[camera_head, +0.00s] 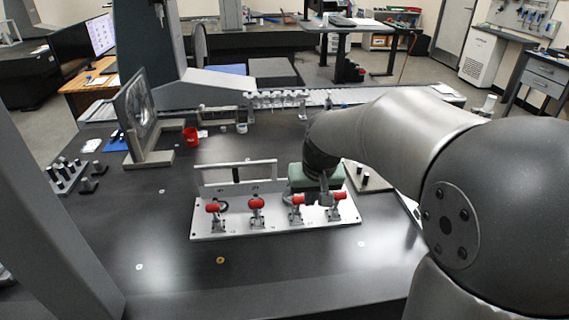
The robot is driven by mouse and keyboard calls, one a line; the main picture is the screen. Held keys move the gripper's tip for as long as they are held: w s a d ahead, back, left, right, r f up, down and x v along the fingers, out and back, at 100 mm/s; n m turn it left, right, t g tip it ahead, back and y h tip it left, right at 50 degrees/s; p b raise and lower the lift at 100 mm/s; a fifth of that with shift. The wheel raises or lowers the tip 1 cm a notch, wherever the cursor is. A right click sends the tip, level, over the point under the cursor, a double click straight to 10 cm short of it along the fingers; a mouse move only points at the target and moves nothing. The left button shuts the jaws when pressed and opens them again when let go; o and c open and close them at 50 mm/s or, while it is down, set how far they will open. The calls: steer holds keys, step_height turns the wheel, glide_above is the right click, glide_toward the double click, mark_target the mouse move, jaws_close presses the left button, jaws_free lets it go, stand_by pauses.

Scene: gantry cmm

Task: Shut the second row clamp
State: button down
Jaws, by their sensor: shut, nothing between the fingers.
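A row of several small toggle clamps with red handle tips stands on a light metal plate (285,222) on the dark table. From the left, the first clamp (213,210) and the second clamp (256,206) stand clear of my arm. The third clamp (296,203) and the rightmost clamp (336,201) are close to my gripper (323,196). My gripper is shut and empty, pointing down between these two. It partly hides them, and I cannot tell if it touches either. Whether each clamp is open or shut is too small to tell.
A raised metal bar (236,165) stands behind the row. A red cup (190,138) and an upright framed plate (138,112) are farther back left. A block with dark pegs (66,178) lies at the left.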

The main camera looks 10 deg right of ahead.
steer(key=t, duration=0.2)
glide_above(298, 204)
steer(key=w, duration=0.1)
steer(key=x, duration=1)
steer(key=shift+w+d+r+p, duration=0.15)
steer(key=shift+w+d+p, duration=0.05)
steer(key=shift+d+p, duration=0.2)
steer(key=s+f, duration=0.2)
steer(key=shift+s, duration=0.25)
steer(key=shift+s+f, duration=0.3)
steer(key=shift+f, duration=0.05)
steer(key=shift+f, duration=0.1)
